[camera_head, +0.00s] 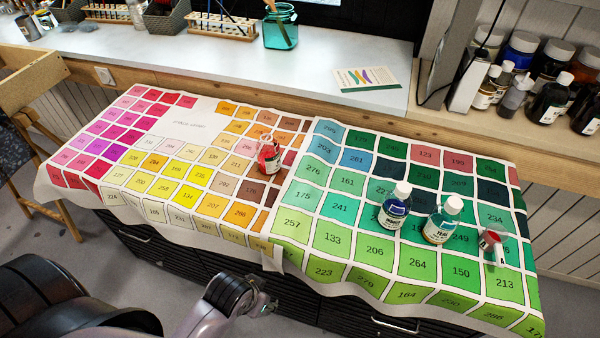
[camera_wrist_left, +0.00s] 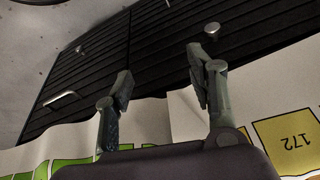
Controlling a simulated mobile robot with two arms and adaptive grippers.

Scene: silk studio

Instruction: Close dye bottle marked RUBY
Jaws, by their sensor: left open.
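A small bottle with red contents (camera_head: 268,156) stands on the left colour chart cloth in the head view. No white cap shows on it, and its label is too small to read. A blue bottle (camera_head: 394,208) and a bottle marked TEAL (camera_head: 441,221), both white-capped, stand on the green chart. A small clear and red item (camera_head: 492,243) lies at their right; I cannot tell what it is. My left gripper (camera_head: 250,292) is in front of the table edge, below and apart from the bottles. In the left wrist view the gripper (camera_wrist_left: 158,85) is open and empty.
The chart-covered table (camera_head: 310,257) has dark drawers with handles (camera_head: 395,325) below. A white shelf behind holds a teal jar (camera_head: 280,27) and a card (camera_head: 366,79). Several capped bottles (camera_head: 550,97) crowd the right shelf. The cloth's left half is mostly clear.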

